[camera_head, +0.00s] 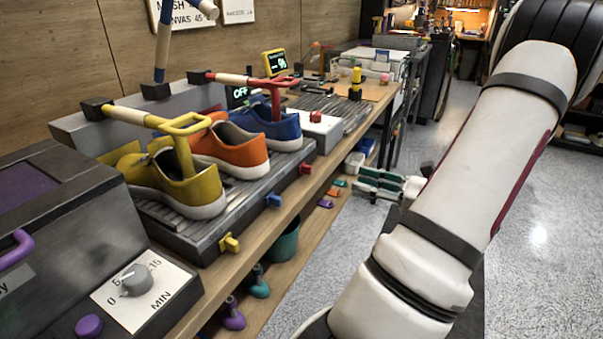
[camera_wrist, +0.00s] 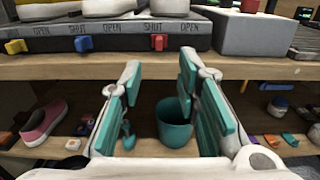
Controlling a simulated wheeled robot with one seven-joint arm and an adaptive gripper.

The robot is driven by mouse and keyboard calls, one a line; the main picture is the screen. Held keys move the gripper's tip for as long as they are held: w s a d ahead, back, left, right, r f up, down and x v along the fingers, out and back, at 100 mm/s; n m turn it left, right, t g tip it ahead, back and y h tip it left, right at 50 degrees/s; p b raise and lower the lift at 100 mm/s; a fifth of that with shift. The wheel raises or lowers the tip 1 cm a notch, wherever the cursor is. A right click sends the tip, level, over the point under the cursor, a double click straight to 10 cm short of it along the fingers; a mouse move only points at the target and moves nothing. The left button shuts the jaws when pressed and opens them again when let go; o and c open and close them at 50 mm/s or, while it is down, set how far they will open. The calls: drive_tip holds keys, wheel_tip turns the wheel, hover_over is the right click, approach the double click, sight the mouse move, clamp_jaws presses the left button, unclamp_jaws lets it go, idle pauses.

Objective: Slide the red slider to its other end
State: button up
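The red slider (camera_head: 306,168) sits on the front face of the dark shoe rack (camera_head: 205,250), at its far end. In the wrist view the red slider (camera_wrist: 158,42) is under a SHUT label, with an OPEN label to its right. A blue slider (camera_wrist: 82,43) and a yellow slider (camera_wrist: 15,46) are to its left. My gripper (camera_wrist: 160,62) is open and empty, its teal-padded fingers apart, with the red slider beyond and between the tips. In the head view my gripper (camera_head: 382,185) is apart from the rack, off the bench's front edge.
Yellow, orange and blue shoes stand on the rack under coloured handled arms. A grey box (camera_wrist: 255,34) stands just right of the rack. The wooden bench edge (camera_wrist: 240,68) runs below the sliders. A teal bucket (camera_wrist: 174,122) and a pink shoe (camera_wrist: 46,122) are on the lower shelf.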

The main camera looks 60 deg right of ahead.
drive_tip(key=b, duration=0.3)
approach(310, 155)
drive_tip(key=w+a, duration=0.2)
drive_tip(key=w, duration=0.1)
drive_tip(key=w+a, duration=0.3)
drive_tip(key=shift+w+a+f, duration=0.1)
drive_tip(key=shift+w+a, duration=0.15)
drive_tip(key=shift+c, duration=0.6)
clamp_jaws()
drive_tip(key=shift+w+d+p, duration=0.15)
drive_tip(key=shift+d+p, duration=0.9)
drive_tip(key=shift+d, duration=1.4)
